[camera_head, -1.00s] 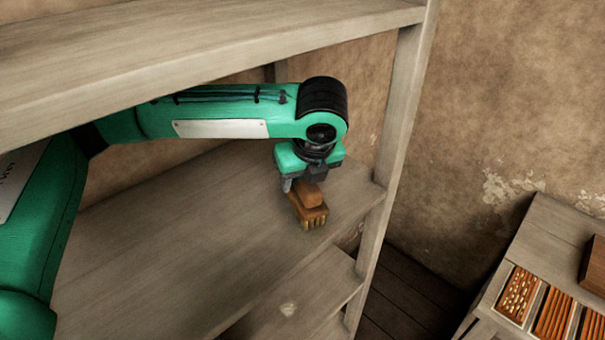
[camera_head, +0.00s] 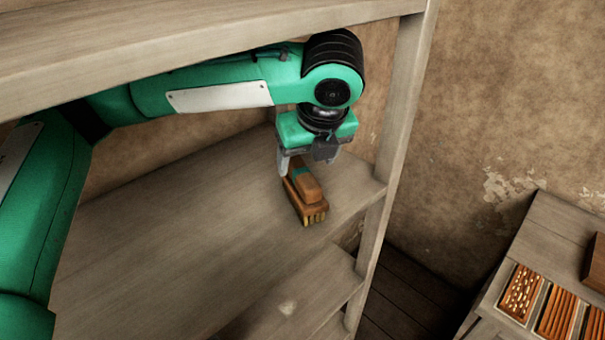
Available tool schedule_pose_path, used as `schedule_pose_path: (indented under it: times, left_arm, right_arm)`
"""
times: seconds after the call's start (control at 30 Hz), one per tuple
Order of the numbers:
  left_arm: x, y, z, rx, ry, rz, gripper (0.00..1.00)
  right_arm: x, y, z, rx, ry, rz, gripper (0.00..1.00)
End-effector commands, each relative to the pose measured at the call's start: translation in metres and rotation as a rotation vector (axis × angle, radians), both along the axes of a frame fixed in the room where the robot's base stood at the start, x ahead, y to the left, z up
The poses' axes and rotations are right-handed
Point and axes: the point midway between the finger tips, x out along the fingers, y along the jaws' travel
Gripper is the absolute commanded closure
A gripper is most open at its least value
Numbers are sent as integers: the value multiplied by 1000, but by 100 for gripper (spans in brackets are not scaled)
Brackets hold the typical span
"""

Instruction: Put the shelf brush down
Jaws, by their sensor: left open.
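The shelf brush (camera_head: 307,194) has a brown wooden body and pale bristles at its near end. It rests on the wooden shelf board (camera_head: 190,235), close to the board's right end. My left gripper (camera_head: 308,168) is open just above and behind the brush, with a finger on either side of its far end. The far part of the brush is partly hidden by the gripper. My right gripper is not in view.
An upper shelf board (camera_head: 200,45) runs close above my left arm. A shelf post (camera_head: 395,140) stands just right of the brush. A cabinet (camera_head: 540,245) with trays of small parts stands at the right. The shelf left of the brush is clear.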

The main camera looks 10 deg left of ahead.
Motion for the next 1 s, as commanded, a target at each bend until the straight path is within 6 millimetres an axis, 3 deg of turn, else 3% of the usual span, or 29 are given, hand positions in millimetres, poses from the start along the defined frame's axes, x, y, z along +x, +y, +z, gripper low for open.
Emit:
schedule_pose_path:
  times: [0.03,0.2,0.43,0.63,1.0]
  left_arm:
    - [-13,-10,-11,4,4,-12,31]
    - [-48,-33,-9,3,2,-12,31]
    - [-81,-55,-6,5,3,-8,31]
    - [-92,-62,-5,3,5,-5,31]
    - [-93,-62,-5,3,4,-4,31]
  right_arm:
    - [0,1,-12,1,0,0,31]
    - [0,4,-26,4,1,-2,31]
    - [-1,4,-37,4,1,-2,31]
    - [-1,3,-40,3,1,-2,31]
    - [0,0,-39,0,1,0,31]
